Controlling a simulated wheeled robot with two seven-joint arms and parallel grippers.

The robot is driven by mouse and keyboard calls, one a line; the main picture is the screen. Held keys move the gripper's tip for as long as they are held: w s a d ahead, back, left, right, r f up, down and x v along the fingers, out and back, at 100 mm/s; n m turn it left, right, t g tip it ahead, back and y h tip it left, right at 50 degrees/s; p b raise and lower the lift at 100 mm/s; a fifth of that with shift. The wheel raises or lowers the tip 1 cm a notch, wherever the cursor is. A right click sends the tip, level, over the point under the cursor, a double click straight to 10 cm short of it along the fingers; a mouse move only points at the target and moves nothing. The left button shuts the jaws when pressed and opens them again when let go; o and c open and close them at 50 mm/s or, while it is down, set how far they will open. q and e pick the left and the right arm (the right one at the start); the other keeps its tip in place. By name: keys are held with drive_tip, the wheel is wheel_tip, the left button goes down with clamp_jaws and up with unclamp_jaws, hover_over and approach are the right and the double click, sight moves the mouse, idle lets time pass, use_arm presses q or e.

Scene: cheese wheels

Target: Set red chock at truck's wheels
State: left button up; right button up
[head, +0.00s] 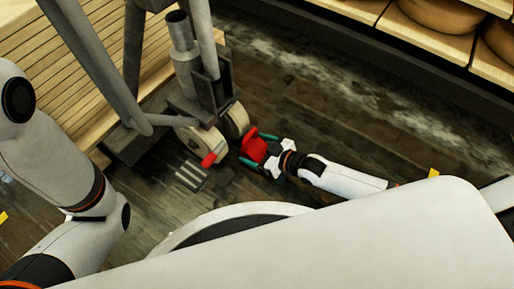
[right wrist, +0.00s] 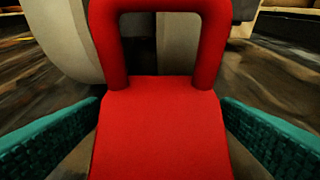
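The red chock (head: 254,149) is on the dark floor just right of the truck's wheels, the nearer cream wheel (head: 206,145) and the farther one (head: 237,119). My right gripper (head: 258,148) reaches in from the right with its teal fingers on either side of the chock. In the right wrist view the chock (right wrist: 160,128), with its upright loop handle, fills the middle. Narrow gaps show between it and the open fingers. A cream wheel (right wrist: 70,40) stands close behind it; whether they touch is unclear. My left gripper is out of view.
The truck's grey post (head: 185,55) and frame rise above the wheels. A small red part (head: 208,160) and a grey slatted piece (head: 191,176) are by the near wheel. Slatted wood (head: 85,55) lies left. Shelves with cheese wheels (head: 440,14) stand at upper right, with bare floor before them.

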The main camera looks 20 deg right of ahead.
drive_tip(key=shift+r, duration=0.2)
drive_tip(key=p+v, duration=0.7)
drive_tip(key=v, duration=0.3)
drive_tip(key=shift+s+d+r, duration=0.15)
drive_tip(key=shift+s+d, duration=0.05)
drive_tip(key=shift+s+d+r+p, duration=0.15)
drive_tip(key=shift+s+d+p, duration=0.25)
drive_tip(key=shift+s+p, duration=0.15)
